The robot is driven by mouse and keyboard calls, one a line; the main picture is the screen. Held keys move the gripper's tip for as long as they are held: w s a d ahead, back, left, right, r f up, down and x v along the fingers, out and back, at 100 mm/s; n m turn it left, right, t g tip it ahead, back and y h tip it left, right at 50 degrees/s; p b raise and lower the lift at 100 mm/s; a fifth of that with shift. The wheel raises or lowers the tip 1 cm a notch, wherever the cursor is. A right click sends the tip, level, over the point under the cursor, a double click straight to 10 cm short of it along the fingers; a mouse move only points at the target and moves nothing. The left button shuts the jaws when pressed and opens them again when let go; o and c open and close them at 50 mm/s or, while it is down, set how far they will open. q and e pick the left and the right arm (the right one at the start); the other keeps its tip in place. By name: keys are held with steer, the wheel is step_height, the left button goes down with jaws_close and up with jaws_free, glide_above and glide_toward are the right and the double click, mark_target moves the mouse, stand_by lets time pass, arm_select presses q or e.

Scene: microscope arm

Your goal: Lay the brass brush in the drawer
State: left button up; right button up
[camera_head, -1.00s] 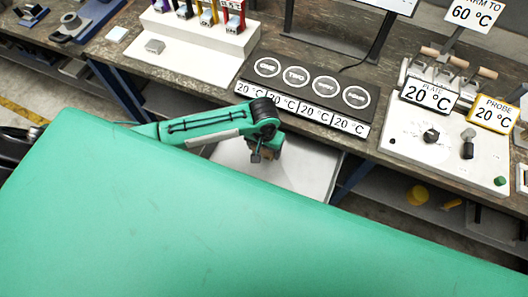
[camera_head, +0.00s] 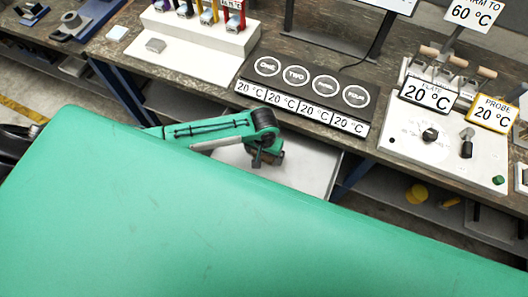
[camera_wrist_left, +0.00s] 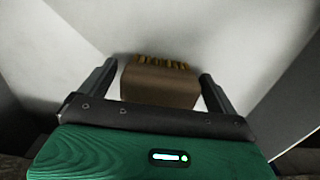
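The brass brush (camera_wrist_left: 158,82), a brown block with a row of brass bristles on its far edge, lies between the two fingers of my left gripper (camera_wrist_left: 160,78) in the left wrist view. The fingers sit close on both sides; whether they press on it is not clear. In the head view my left gripper (camera_head: 258,160) points down over the open pale drawer (camera_head: 308,172), with a bit of the brown block beside it. The drawer's pale floor and walls surround the brush in the wrist view. Whether the brush touches the floor is not clear. My right gripper is not in view.
The workbench edge and a dark plate with four round labelled spots (camera_head: 312,82) stand just behind the drawer. A white control box (camera_head: 440,135) is to the right. A large green surface covers the front and hides the near part of the drawer.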

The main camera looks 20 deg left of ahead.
arm_select(q)
step_height(320, 180, up, 12)
steer(key=b, duration=0.1)
steer(key=shift+r, duration=0.15)
stand_by(0.4)
stand_by(0.3)
